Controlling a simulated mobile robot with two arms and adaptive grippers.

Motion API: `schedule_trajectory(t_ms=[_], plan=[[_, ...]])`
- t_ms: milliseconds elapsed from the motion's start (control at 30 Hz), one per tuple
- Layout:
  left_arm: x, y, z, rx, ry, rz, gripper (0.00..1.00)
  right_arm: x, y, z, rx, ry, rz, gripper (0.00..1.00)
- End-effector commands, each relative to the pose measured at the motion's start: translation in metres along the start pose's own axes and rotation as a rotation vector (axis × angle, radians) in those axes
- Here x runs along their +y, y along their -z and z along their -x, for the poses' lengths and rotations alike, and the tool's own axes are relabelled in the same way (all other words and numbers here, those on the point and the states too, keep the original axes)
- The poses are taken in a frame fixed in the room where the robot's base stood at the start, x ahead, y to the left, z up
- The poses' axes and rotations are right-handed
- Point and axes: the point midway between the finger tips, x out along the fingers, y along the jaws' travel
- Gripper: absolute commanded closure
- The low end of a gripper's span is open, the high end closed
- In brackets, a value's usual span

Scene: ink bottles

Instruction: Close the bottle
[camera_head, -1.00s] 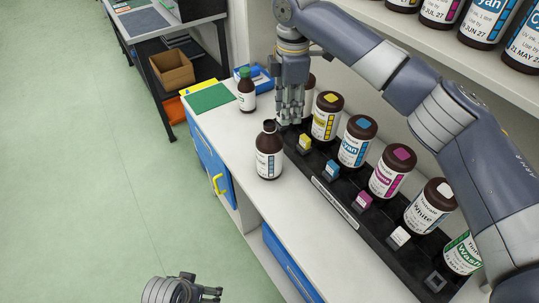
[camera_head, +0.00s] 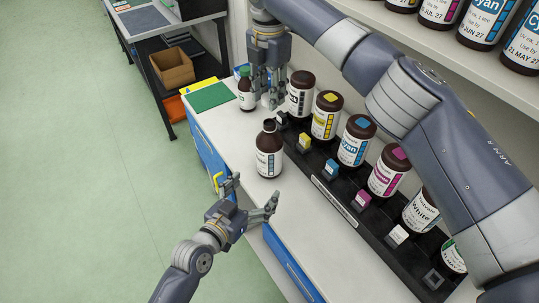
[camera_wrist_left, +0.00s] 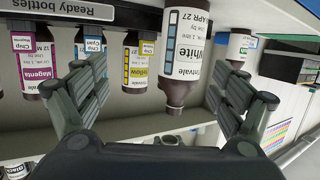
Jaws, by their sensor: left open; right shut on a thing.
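A brown bottle (camera_head: 269,158) with a white label stands upright on the white counter. Its narrow dark neck looks open, with no cap visible. In the left wrist view the bottle (camera_wrist_left: 187,45) appears inverted, its neck between the spread fingers but farther out. My left gripper (camera_head: 252,190) is open and empty, in front of the bottle and lower in the head view, apart from it. My right gripper (camera_head: 268,100) points down over the counter behind the bottle, beside a small dark bottle (camera_head: 246,97). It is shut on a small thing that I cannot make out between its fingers.
A black rack (camera_head: 345,210) holds several labelled ink bottles with coloured clips in front, right of the bottle. A green mat (camera_head: 210,97) lies at the far left. A shelf with more bottles is above. The counter front of the rack is clear.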

Motion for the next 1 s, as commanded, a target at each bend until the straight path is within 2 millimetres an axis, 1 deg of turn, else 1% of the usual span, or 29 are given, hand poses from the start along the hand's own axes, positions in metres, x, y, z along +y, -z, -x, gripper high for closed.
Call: schedule_trajectory(t_ms=[33, 100, 300, 500, 833, 933, 1000], plan=[[-0.003, 0.005, -0.007, 0.043, 0.011, -0.003, 0.11, 0.000, 0.000, 0.000, 0.000, 0.000, 0.000, 0.76], [-0.008, 0.014, -0.013, 0.102, 0.033, -0.006, 0.11, 0.000, 0.000, 0.000, 0.000, 0.000, 0.000, 0.76], [-0.022, 0.028, -0.023, 0.212, 0.091, -0.010, 0.11, 0.000, 0.000, 0.000, 0.000, 0.000, -0.001, 0.76], [-0.027, 0.032, -0.025, 0.246, 0.113, -0.012, 0.11, 0.000, 0.000, 0.000, 0.000, 0.000, -0.001, 0.76], [-0.027, 0.033, -0.026, 0.246, 0.114, -0.012, 0.11, 0.000, 0.000, 0.000, 0.000, 0.000, -0.001, 0.76], [-0.028, 0.035, -0.032, 0.247, 0.114, -0.011, 0.11, 0.000, 0.000, 0.000, 0.000, 0.000, -0.001, 0.76], [-0.029, 0.037, -0.040, 0.248, 0.114, -0.011, 0.11, 0.000, 0.000, 0.000, 0.000, 0.000, -0.001, 0.76]])
